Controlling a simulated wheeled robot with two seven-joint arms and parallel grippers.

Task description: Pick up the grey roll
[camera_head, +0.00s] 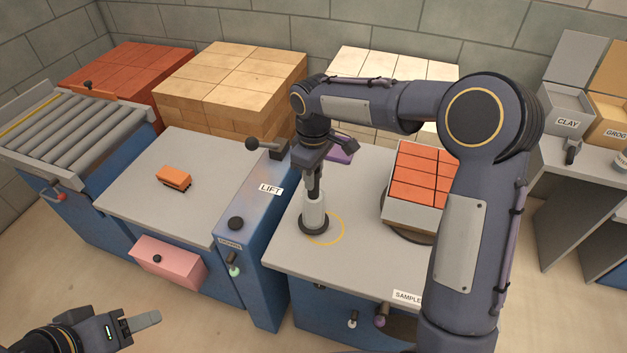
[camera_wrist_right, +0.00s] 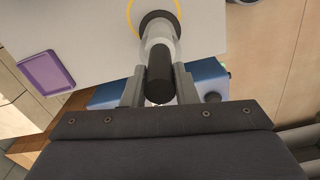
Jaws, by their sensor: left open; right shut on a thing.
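The grey roll (camera_head: 315,213) is an upright light grey cylinder with a dark base and a dark upper part. It is at the yellow ring on the grey table top; its base appears to rest there. My right gripper (camera_head: 313,180) comes down on it from above. In the right wrist view its two fingers (camera_wrist_right: 160,88) are shut on the dark upper part of the grey roll (camera_wrist_right: 158,40). My left gripper (camera_head: 142,322) is open and empty, low at the left, away from the tables.
A tray of red bricks (camera_head: 418,172) stands right of the roll, partly behind my right arm. A purple tray (camera_head: 339,155) lies behind. Brick stacks (camera_head: 230,75) line the back.

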